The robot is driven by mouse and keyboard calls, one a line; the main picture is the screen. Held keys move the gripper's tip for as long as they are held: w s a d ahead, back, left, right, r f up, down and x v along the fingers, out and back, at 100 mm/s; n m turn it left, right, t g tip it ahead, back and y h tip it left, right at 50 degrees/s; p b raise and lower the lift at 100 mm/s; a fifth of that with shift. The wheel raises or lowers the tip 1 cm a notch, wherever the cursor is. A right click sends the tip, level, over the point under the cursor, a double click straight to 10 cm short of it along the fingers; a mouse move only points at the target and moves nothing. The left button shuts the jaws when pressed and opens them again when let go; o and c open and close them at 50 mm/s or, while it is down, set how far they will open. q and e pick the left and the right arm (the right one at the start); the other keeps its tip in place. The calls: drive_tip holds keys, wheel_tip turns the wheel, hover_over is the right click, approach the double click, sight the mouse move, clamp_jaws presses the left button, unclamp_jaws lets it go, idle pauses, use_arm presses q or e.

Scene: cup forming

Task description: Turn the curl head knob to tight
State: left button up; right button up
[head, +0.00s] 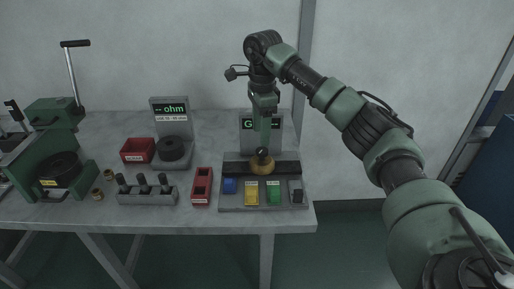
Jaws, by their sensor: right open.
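A round brass-coloured piece (262,168) with a dark knob-like top (262,154) sits on the grey station at the right end of the table. It looks like the curl head knob, but I cannot read its markings or its setting. My right gripper (264,146) points straight down just over it and is open. Its fingertips are at or very near the dark top; I cannot tell whether they touch it. The gripper and wrist hide part of the station's upright sign (246,124). My left gripper is not in view.
The station's base (230,207) carries blue, yellow, green and dark blocks in front. Left of it are a narrow red tray (201,187), a grey rack with dark pegs (147,195), a red bin (137,150), an "ohm" sign (172,109) and a green lever press (52,125).

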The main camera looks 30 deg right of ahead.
sight(262, 150)
drive_tip(key=shift+s+d+f, duration=0.15)
drive_tip(key=shift+d, duration=0.15)
drive_tip(key=shift+a+f, duration=0.15)
drive_tip(key=shift+f, duration=3.4)
clamp_jaws()
drive_tip(key=shift+p, duration=0.3)
